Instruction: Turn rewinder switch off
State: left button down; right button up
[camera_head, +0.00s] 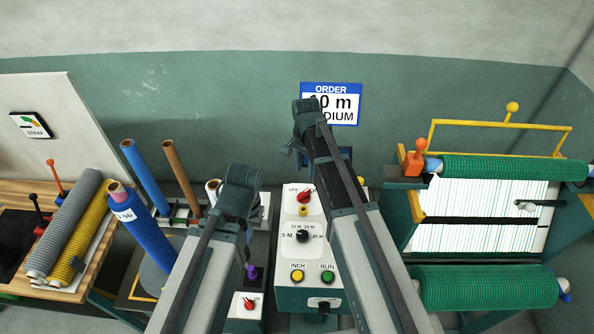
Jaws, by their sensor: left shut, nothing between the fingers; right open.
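A pale control box (288,240) stands in the middle. A red rotary knob (304,196) sits at its top beside an OFF label. Below are a black length dial (302,236), a yellow INCH button (297,276) and a green RUN button (327,277). A second red knob (249,303) is on a lower box to the left. Which knob is the rewinder switch is not readable. My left gripper (238,190) is shut and empty, left of the control box. My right gripper (303,130) is open, above and beyond the upper red knob. Their fingertips are largely hidden.
A purple knob (251,274) stands by my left arm. Blue (145,222) and brown (181,178) rolls are at left, with grey and yellow netting rolls on a wooden bench (88,270). A frame with green netting rolls (484,288) stands right. An order sign (346,90) hangs behind.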

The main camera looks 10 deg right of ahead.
aim_at(304, 192)
pick_arm(q)
jog(key=shift+w+r, duration=0.15)
jog(key=shift+w, duration=0.1)
pick_arm(e)
jog(key=shift+w+d+r, duration=0.1)
jog(key=shift+w+r, duration=0.05)
jog(key=shift+w, duration=0.4)
notch_tip(304, 192, down, 14)
jog(key=b, duration=1.4)
jog(key=shift+r, duration=0.15)
pick_arm(q)
notch_tip(304, 192, down, 14)
jog(key=shift+r, duration=0.2)
jog(key=shift+w, duration=0.1)
pick_arm(e)
jog(key=shift+c, duration=0.3)
grip_shut()
